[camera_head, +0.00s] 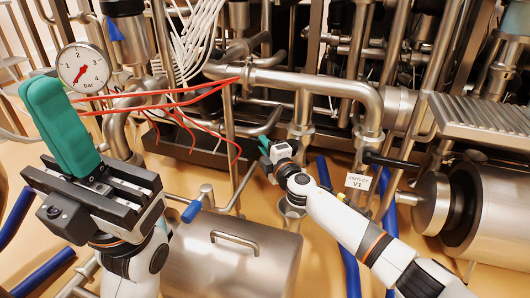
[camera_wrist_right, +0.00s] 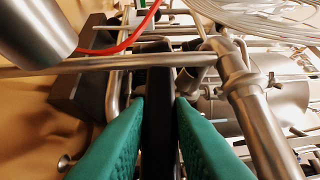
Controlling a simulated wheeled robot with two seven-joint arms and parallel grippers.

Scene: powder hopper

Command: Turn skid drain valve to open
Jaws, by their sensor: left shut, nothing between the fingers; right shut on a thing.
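My right gripper (camera_head: 265,146) reaches into the pipework at the middle of the head view, its tip largely hidden by its own wrist. In the right wrist view its green fingers (camera_wrist_right: 158,108) are shut on a long dark bar (camera_wrist_right: 158,85), which looks like the drain valve's handle. The bar runs away from the fingers and passes under a thin steel pipe. The valve body cannot be made out. My left gripper (camera_head: 45,95) is shut and empty, raised at the left of the head view with its green fingers together.
A pressure gauge (camera_head: 83,67) stands behind my left gripper. Red hoses (camera_head: 190,97) hang across the middle. A steel tank (camera_head: 230,262) with a handle lies in front. A white tag reading OUTLET V1 (camera_head: 358,182) and a black lever (camera_head: 392,161) are right of my right arm.

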